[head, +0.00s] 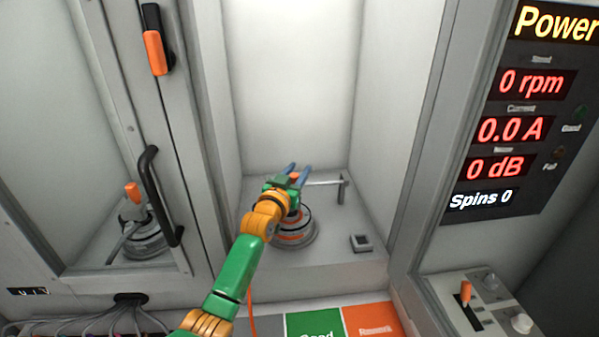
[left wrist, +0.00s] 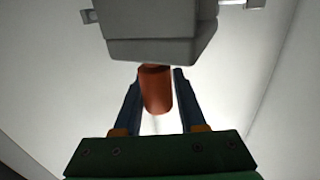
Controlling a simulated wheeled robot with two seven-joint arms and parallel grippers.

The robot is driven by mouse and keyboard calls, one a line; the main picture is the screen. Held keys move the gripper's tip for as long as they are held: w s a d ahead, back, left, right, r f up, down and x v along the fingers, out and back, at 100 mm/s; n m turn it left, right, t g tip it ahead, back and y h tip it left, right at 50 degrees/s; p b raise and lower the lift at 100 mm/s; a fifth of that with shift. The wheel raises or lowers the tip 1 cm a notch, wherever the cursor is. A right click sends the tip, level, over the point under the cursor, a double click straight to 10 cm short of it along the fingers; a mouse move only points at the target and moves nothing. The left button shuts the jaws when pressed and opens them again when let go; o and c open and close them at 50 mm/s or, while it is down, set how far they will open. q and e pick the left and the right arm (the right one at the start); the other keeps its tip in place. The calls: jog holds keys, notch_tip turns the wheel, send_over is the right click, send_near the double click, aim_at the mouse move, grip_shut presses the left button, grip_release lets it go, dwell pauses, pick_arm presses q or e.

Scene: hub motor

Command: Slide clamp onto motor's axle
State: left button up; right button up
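My left gripper (head: 295,171) has blue fingers and stands above the motor (head: 296,230), a round grey hub with an orange ring, inside the open bay. The clamp's orange handle (left wrist: 156,90) lies between the two fingers in the left wrist view, with a narrow light gap beside the right finger. The left gripper (left wrist: 157,75) looks open around it. The clamp's grey block (left wrist: 155,35) lies just beyond the fingertips. A grey bar with a crosspiece (head: 325,183) reaches right from beside the gripper. My wrist hides the axle, so I cannot tell whether the clamp touches it. My right gripper is not in view.
The bay's walls stand close on both sides. A small grey square block (head: 361,243) sits at the bay's front right. At left, a glazed door with a black handle (head: 160,196) shows another orange-tipped hub (head: 143,240) behind it. The display (head: 525,105) reads zeros.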

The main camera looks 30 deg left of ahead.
pick_arm(q)
jog(key=shift+o, duration=1.1)
jog(key=shift+a, duration=0.2)
jog(key=shift+s+d, duration=0.1)
jog(key=shift+d, duration=0.05)
jog(key=s+d, duration=0.1)
jog(key=s, duration=0.5)
jog(key=shift+s+b, duration=0.3)
jog(key=shift+s, duration=0.1)
jog(key=shift+f, duration=0.1)
